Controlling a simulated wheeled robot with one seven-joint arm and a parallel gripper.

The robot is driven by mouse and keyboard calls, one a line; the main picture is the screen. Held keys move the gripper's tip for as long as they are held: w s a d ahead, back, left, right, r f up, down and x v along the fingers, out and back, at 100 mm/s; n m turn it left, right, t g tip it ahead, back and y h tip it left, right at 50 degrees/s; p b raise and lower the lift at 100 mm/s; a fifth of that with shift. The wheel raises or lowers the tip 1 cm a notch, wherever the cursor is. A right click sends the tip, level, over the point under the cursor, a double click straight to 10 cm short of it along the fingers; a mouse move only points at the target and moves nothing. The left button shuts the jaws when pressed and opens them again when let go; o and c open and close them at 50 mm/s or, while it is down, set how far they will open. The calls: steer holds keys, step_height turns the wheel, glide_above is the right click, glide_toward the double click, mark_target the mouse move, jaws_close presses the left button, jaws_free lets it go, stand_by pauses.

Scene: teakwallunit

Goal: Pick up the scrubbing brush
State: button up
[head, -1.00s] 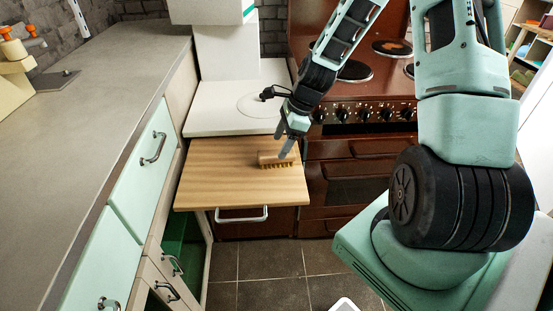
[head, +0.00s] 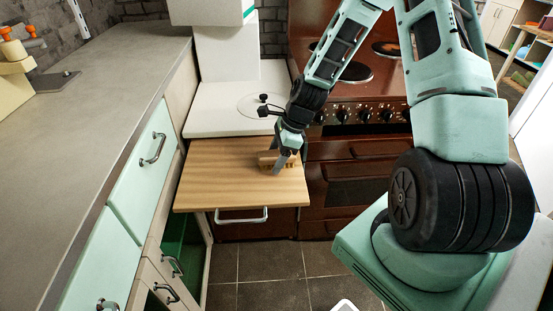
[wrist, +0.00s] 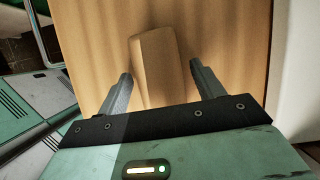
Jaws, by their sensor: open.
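The scrubbing brush (head: 267,157) has a wooden back and bristles facing down. It lies on the pull-out wooden board (head: 225,185), near the board's right side. In the wrist view the brush (wrist: 157,65) shows as a plain wooden block, its near end between my two fingers. My gripper (head: 280,164) is over the brush in the head view and hides its right part. In the wrist view my gripper (wrist: 160,85) is open, with one finger on each side of the brush and a gap visible on both sides.
A white worktop (head: 225,110) lies behind the board. The brown stove (head: 350,140) stands close on the right. A long grey counter (head: 90,110) with green drawers runs along the left. The board's left half is clear.

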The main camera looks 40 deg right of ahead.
mark_target(277, 154)
steer(key=shift+f, duration=0.1)
steer(key=c, duration=1.1)
step_height(277, 154, up, 11)
steer(key=shift+f+p, duration=0.2)
steer(key=shift+p, duration=0.3)
steer(key=shift+o, duration=0.6)
